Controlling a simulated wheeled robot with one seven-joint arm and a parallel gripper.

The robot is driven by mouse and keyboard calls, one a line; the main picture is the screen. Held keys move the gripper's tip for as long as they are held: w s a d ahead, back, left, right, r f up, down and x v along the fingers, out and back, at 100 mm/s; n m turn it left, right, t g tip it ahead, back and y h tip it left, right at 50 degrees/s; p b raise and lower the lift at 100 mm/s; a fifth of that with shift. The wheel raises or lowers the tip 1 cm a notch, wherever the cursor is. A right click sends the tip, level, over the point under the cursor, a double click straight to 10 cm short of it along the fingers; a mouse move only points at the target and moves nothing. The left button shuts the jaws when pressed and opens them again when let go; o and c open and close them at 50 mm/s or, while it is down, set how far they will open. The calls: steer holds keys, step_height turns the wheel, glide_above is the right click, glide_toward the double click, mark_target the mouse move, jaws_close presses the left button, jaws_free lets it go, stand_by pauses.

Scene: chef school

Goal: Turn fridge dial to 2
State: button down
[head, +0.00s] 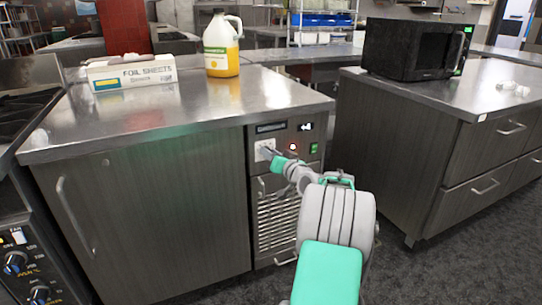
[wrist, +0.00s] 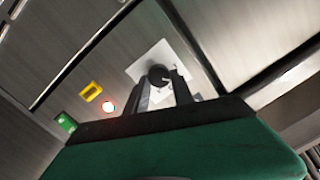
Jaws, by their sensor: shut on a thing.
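The fridge dial (wrist: 158,75) is a small black knob on a white square plate (wrist: 145,68). In the wrist view my gripper (wrist: 165,88) is shut on the dial, with one finger on each side of it. In the head view my gripper (head: 272,152) reaches the white plate (head: 262,147) on the fridge's control panel; the dial itself is hidden there. The numbers around the dial are too small and blurred to read.
A vented door (head: 275,215) is below. A foil sheets box (head: 132,73) and a yellow jug (head: 222,50) stand on the counter above. Floor shows between the counters.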

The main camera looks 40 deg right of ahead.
steer(key=c, duration=1.1)
jaws_free()
steer(key=shift+s, duration=0.15)
steer(key=p+v, duration=0.1)
steer(key=v, duration=0.6)
steer(key=shift+s+a, duration=0.15)
steer(key=shift+s, duration=0.1)
